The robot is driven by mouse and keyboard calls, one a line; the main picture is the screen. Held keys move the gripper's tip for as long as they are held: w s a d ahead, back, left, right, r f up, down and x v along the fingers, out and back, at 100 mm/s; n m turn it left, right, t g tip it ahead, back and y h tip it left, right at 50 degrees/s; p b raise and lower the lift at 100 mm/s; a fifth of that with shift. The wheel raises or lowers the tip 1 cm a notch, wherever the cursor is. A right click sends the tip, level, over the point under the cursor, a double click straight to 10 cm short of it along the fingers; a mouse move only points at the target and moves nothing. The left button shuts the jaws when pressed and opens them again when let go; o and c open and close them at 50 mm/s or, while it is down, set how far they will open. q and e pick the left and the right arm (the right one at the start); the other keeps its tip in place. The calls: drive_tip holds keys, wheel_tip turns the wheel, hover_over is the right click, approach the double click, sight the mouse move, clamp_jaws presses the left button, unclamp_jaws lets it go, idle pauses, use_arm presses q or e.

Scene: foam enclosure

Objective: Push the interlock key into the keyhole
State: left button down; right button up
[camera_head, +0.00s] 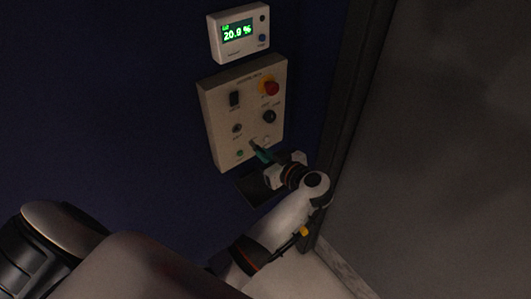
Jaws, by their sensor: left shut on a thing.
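The interlock key (261,153), a small teal-green piece, is in my left gripper (268,162) at the lower right of the beige control panel (222,113). My left gripper is shut on it, with the key's tip pointing up and left at the panel face. The tip is at or very close to the panel's lower part. The keyhole is hidden or too small to make out there, so I cannot tell whether the key is in it. My right gripper is not in view.
The panel carries a red emergency button (271,88), a dark knob (269,117), a black switch (234,99) and a green light (240,153). A display box (239,33) reading 20.0 % is above. A dark post and grey wall (445,130) stand to the right.

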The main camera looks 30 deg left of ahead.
sight(257, 146)
use_arm(q)
drive_tip(key=shift+w+a+p, duration=0.25)
drive_tip(key=shift+w+a, duration=0.1)
drive_tip(key=shift+a, duration=0.5)
drive_tip(key=shift+w+a+p, duration=0.3)
drive_tip(key=shift+w+a, duration=0.05)
drive_tip(key=shift+a, duration=0.55)
drive_tip(key=shift+w+a+p, duration=0.25)
drive_tip(key=shift+w+a, duration=0.1)
drive_tip(key=shift+a, duration=0.6)
drive_tip(key=shift+w+a, duration=0.35)
drive_tip(key=shift+a, duration=0.45)
drive_tip(key=shift+w+a, duration=0.3)
drive_tip(key=shift+a, duration=0.5)
drive_tip(key=c, duration=1.5)
unclamp_jaws()
drive_tip(key=shift+o, duration=0.2)
